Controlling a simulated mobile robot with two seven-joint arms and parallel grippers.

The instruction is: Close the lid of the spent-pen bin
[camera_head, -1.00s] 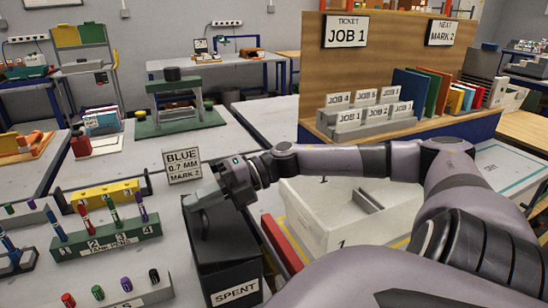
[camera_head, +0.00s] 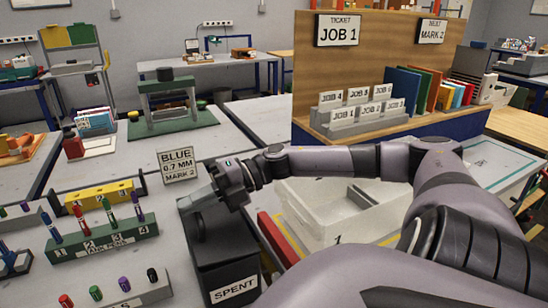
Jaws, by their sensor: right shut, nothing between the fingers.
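The spent-pen bin (camera_head: 225,277) is a dark box with a white SPENT label on its front, at the lower middle of the head view. My right gripper (camera_head: 191,203) is shut and empty. Its fingers point left over the far left part of the lid, at or just above it; I cannot tell whether they touch. The gripper hides the lid's far edge. My left gripper is not in view.
A red bar (camera_head: 279,240) and a white tray (camera_head: 335,225) are close on the right, under my right arm.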

